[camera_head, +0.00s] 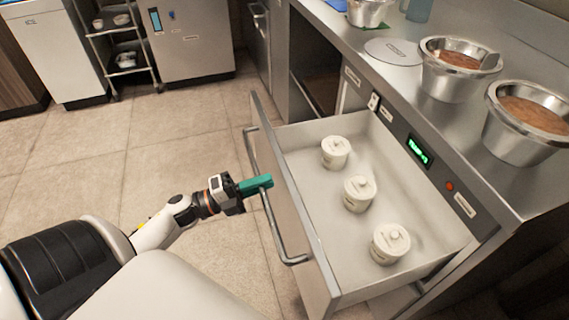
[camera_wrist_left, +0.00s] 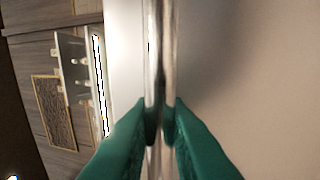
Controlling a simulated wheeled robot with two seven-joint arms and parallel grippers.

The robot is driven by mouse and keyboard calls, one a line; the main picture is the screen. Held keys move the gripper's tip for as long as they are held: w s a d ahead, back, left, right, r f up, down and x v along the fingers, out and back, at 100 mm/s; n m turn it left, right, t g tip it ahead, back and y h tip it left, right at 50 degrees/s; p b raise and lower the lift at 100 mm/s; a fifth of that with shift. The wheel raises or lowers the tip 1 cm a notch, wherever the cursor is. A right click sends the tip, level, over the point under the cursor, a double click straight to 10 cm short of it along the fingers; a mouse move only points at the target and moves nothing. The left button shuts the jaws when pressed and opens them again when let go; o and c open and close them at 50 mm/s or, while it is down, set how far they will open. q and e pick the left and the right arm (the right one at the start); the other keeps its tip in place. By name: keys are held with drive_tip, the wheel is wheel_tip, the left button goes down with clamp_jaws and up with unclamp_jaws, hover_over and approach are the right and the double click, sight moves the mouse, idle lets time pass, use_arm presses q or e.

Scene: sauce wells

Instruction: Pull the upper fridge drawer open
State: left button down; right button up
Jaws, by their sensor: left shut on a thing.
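The upper fridge drawer (camera_head: 285,190) stands pulled out from the steel counter in the head view. Its inside is in plain sight, with three white lidded tubs (camera_head: 360,193) standing in it. The bar handle (camera_head: 272,220) runs along the drawer's front. My left gripper (camera_head: 262,184) is shut on this handle, with its green fingers around the bar. In the left wrist view the handle (camera_wrist_left: 160,60) passes between my green fingertips (camera_wrist_left: 160,115). My right gripper is in neither view.
Steel wells of brown sauce (camera_head: 459,60) and a round lid (camera_head: 392,51) are on the counter (camera_head: 330,25). A green display (camera_head: 419,150) is on the panel behind the drawer. The tiled floor (camera_head: 100,150) left of the drawer is clear. A wire rack (camera_head: 122,45) stands far back.

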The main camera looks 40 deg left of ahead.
use_arm(q)
drive_tip(key=shift+r+v, duration=0.15)
drive_tip(key=shift+v, duration=0.5)
drive_tip(key=shift+r+v, duration=0.1)
drive_tip(key=shift+v, duration=0.55)
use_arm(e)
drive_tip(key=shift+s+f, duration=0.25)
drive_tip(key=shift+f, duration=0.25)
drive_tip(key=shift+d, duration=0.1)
use_arm(q)
drive_tip(key=c, duration=1.5)
unclamp_jaws()
drive_tip(key=shift+o, duration=0.2)
